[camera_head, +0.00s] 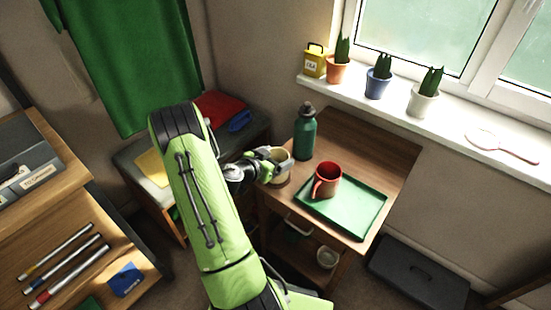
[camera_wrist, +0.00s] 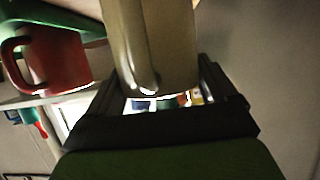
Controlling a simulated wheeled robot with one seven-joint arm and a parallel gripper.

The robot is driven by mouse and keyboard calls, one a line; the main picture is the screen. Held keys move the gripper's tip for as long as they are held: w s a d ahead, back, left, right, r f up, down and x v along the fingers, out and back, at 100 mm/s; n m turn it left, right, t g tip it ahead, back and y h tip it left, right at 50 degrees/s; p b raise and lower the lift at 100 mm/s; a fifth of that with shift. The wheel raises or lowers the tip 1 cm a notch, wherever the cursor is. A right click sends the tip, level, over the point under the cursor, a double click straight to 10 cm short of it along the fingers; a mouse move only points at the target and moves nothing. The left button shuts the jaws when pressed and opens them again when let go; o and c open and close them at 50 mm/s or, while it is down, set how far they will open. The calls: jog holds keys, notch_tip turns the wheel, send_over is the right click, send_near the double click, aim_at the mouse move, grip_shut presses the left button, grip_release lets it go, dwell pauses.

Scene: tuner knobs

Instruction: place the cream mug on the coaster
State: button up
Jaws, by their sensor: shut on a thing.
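The cream mug (camera_head: 281,168) is at the left edge of the small wooden table, beside the green bottle. My gripper (camera_head: 265,161) is shut on it from the left. In the wrist view, the mug (camera_wrist: 165,35) fills the space between the two fingers of my gripper (camera_wrist: 168,92), its handle facing the camera. The mug looks about upright in the head view. I cannot tell whether its base touches the table or hangs above it. No coaster can be made out for certain; the mug and gripper hide the spot beneath them.
A red mug (camera_head: 327,179) stands on a green tray (camera_head: 353,211) to the right. The green bottle (camera_head: 304,135) stands close behind the cream mug. The table's back right (camera_head: 385,155) is bare. Several potted plants line the windowsill (camera_head: 455,125).

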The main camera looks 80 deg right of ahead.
jog(key=o, duration=1.6)
jog(key=w+a+r+n+t+y, duration=0.35)
jog(key=a+r+n, duration=0.2)
jog(key=a, duration=0.75)
jog(key=w+a+r+n+t+y+p, duration=0.1)
jog(key=w+a+r+n+t+y, duration=0.35)
jog(key=a, duration=0.75)
jog(key=w+a+r+n+t+y, duration=0.2)
jog(key=w+a+r+n, duration=0.4)
jog(key=a, duration=0.7)
jog(key=s+a+r+n+t+y, duration=0.1)
jog(key=s+a+r+n+y, duration=0.2)
jog(key=s+a+r+n, duration=0.35)
jog(key=r+p, duration=0.4)
jog(key=p, duration=0.1)
jog(key=r+p, duration=0.4)
jog(key=p, duration=0.1)
jog(key=a+r+p, duration=0.1)
jog(key=r+p, duration=0.3)
jog(key=shift+w+a+r+p, duration=0.1)
jog(key=shift+w+r+p, duration=0.1)
jog(key=shift+r+p, duration=0.2)
